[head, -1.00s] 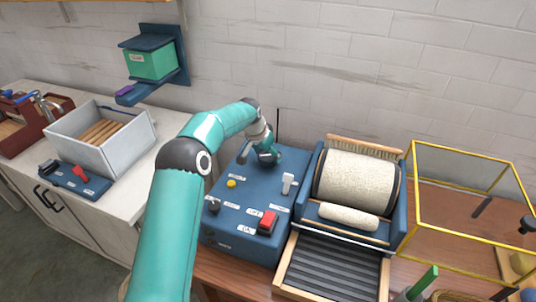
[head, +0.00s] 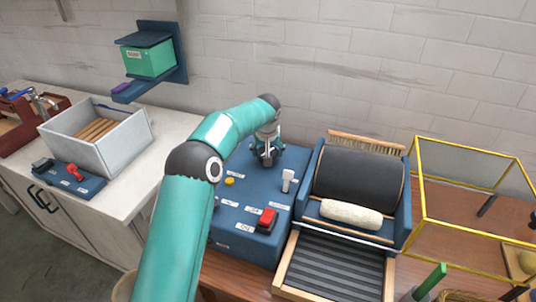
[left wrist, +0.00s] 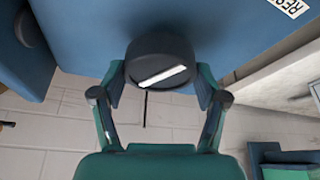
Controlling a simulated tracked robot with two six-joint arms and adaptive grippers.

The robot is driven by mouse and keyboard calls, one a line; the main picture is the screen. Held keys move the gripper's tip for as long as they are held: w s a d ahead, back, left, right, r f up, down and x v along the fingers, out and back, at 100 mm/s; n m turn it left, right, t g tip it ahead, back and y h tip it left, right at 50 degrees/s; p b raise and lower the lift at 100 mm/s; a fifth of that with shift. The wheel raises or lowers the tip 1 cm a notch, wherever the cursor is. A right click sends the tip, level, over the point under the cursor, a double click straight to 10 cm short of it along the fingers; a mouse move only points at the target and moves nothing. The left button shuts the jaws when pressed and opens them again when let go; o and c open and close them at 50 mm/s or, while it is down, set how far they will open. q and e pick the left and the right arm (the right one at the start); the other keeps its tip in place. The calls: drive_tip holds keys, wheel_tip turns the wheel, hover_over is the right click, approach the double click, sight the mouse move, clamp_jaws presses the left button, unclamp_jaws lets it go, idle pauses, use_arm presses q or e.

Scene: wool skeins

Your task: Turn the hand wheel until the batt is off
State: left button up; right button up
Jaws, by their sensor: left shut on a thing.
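The hand wheel, a dark round knob with a white line across its face (left wrist: 160,58), sits between my left gripper's fingers (left wrist: 160,80) in the left wrist view. The gripper is shut on it, on top of the blue control box (head: 225,222). In the head view my left gripper (head: 267,158) is at the box's back part and hides the wheel. The drum (head: 358,176) is dark and shows no wool. The batt is a cream roll (head: 350,214) lying in front of the drum. My right gripper is not in view.
The box carries a white lever (head: 288,180), a yellow button (head: 230,182) and a red switch (head: 267,220). A ribbed tray (head: 335,268) lies before the drum. A yellow-framed clear case (head: 418,190) stands to the right. A grey bin (head: 120,155) stands at left.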

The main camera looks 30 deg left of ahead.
use_arm(q)
drive_tip(key=shift+d+n+g, duration=0.1)
drive_tip(key=shift+n+g, duration=0.2)
drive_tip(key=shift+n, duration=0.7)
drive_tip(key=shift+y, duration=0.3)
drive_tip(key=o, duration=1.2)
drive_tip(key=shift+r, duration=0.1)
drive_tip(key=v, duration=1.1)
drive_tip(key=shift+s+d+r, duration=0.1)
drive_tip(key=shift+r, duration=0.2)
